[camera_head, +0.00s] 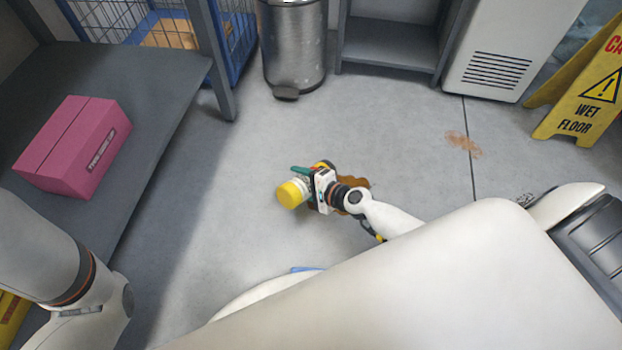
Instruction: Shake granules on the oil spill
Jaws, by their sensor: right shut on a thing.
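My right gripper (308,182) is low over the floor in the middle of the head view. It is shut on a granule container with a yellow end (290,194), which is tilted onto its side with that end toward the left. A brown oil spill (354,184) lies on the floor beneath and behind the gripper. The gripper and wrist hide much of the spill. I cannot make out any granules on it. My left arm shows at the lower left, but its gripper is out of view.
A grey table (165,84) with a pink box (72,150) stands at the left. A metal bin (294,45), a grey shelf (390,42) and a white vented cabinet (505,40) line the back. A yellow wet-floor sign (585,90) stands right. A faint reddish stain (463,144) marks the floor.

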